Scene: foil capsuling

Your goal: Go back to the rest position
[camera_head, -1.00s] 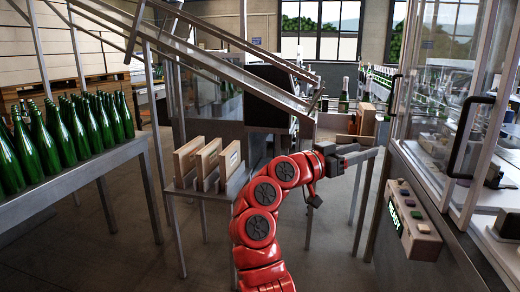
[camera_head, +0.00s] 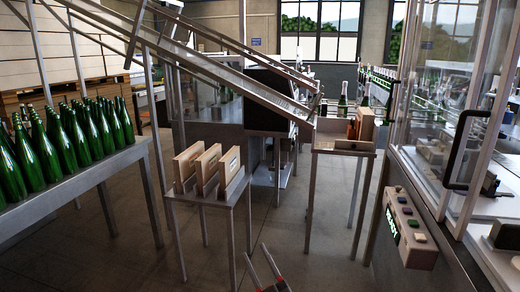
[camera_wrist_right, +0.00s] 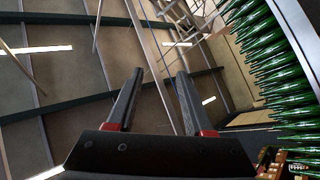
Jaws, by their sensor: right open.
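My right gripper (camera_head: 262,268) shows at the bottom edge of the head view, pointing up, with its two fingers apart and nothing between them. In the right wrist view its open fingers (camera_wrist_right: 160,92) stand in front of empty space, with the ceiling and metal rails behind. The rest of the right arm is below the head view. My left gripper is not in either view.
A small stand (camera_head: 218,199) with three wooden boxes is just beyond my right gripper. Green bottles fill a table (camera_head: 85,182) at left. A glazed machine with a button panel (camera_head: 408,228) stands at right. The floor between is clear.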

